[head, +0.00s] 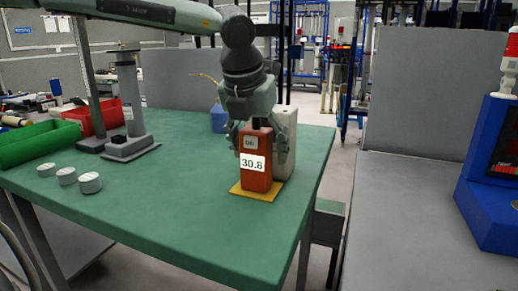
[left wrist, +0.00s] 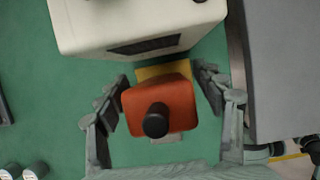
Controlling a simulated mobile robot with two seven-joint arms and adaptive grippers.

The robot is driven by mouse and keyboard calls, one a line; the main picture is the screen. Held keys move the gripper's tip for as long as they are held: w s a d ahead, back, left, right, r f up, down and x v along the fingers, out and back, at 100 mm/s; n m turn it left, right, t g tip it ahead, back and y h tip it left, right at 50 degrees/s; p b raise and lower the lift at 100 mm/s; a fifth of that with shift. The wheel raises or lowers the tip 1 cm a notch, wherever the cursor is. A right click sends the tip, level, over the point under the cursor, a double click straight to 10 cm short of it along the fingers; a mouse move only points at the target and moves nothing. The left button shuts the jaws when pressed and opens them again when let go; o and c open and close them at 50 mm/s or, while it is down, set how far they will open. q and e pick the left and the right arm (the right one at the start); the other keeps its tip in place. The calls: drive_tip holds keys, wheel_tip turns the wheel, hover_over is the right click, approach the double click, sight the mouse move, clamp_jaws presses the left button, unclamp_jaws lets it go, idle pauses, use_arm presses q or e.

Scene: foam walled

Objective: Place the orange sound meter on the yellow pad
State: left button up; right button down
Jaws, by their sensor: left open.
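The orange sound meter (head: 256,177) stands upright on the yellow pad (head: 247,194) near the front right of the green table. Its label reads 30.8, and a black knob tops it. In the left wrist view the sound meter (left wrist: 160,106) is seen from above, with a strip of the yellow pad (left wrist: 163,71) showing behind it. My left gripper (head: 260,140) points down over the meter. In the left wrist view its fingers (left wrist: 165,100) are spread on both sides of the meter, with gaps visible. My right gripper is not in view.
A tall white device (head: 285,135) stands right behind the sound meter. A blue bottle (head: 218,118) is farther back. Green (head: 38,142) and red (head: 100,118) bins, a grey stand (head: 131,110) and small white-topped cylinders (head: 90,183) are at left. The table's front middle is clear.

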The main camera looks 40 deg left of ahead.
sight(255, 125)
use_arm(q)
drive_tip(key=shift+s+r, duration=0.1)
drive_tip(key=shift+r, duration=0.45)
drive_tip(key=v, duration=1)
drive_tip(key=shift+s+d+r, duration=0.1)
drive_tip(key=shift+s+r, duration=0.2)
drive_tip(key=shift+r, duration=0.2)
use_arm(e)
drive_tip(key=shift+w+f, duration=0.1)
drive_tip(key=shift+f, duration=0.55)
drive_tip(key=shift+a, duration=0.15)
